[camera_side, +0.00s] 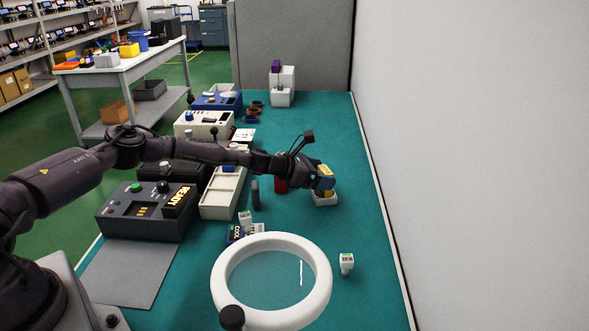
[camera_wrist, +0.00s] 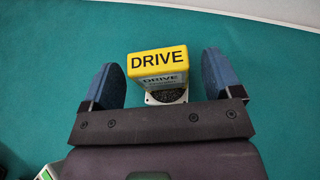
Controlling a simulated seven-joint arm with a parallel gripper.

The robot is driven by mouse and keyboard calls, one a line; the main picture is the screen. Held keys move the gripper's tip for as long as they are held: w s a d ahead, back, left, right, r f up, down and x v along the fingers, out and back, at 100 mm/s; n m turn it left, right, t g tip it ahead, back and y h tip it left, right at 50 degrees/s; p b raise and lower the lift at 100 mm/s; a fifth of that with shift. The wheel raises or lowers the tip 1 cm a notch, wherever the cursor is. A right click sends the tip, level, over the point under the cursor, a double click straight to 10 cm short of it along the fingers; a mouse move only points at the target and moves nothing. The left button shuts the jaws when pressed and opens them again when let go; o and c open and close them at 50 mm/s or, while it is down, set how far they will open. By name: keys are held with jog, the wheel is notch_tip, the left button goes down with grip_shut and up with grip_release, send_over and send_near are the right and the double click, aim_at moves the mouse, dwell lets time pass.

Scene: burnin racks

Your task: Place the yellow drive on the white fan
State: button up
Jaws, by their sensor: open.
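The yellow drive (camera_wrist: 158,61), labelled DRIVE, stands between the two blue fingers of my gripper (camera_wrist: 162,72) in the wrist view. The fingers are open, with a gap on each side of the drive. The white fan (camera_wrist: 151,99) shows below the drive, with a dark round grille and part of its pale rim visible. In the side view the drive (camera_side: 327,170) is at my gripper (camera_side: 322,181), just above the white fan (camera_side: 325,200). The drive appears to rest on the fan, though my gripper partly hides the contact.
A large white ring lamp (camera_side: 223,262) stands in front, with a small white labelled block (camera_side: 346,263) to its right. A dark control box (camera_side: 145,212) and a cream tray (camera_side: 222,193) lie left. A wall closes the right side. Teal mat is clear around the fan.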

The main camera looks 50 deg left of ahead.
jog(key=v, duration=0.8)
jog(key=shift+s, duration=0.15)
jog(key=s+d+r+m+g, duration=0.45)
jog(key=s+d+m, duration=0.2)
jog(key=m, duration=0.25)
jog(key=s+d+r+m+g, duration=0.3)
jog(key=s+d+r+m, duration=0.2)
jog(key=d+m, duration=0.4)
jog(key=s+a+r+m+y, duration=0.2)
jog(key=s+r+m, duration=0.4)
jog(key=s, duration=0.7)
jog(key=s+a+r+m+y, duration=0.3)
jog(key=s+r+m, duration=0.4)
jog(key=s+r, duration=0.3)
jog(key=s, duration=0.4)
jog(key=shift+a, duration=0.2)
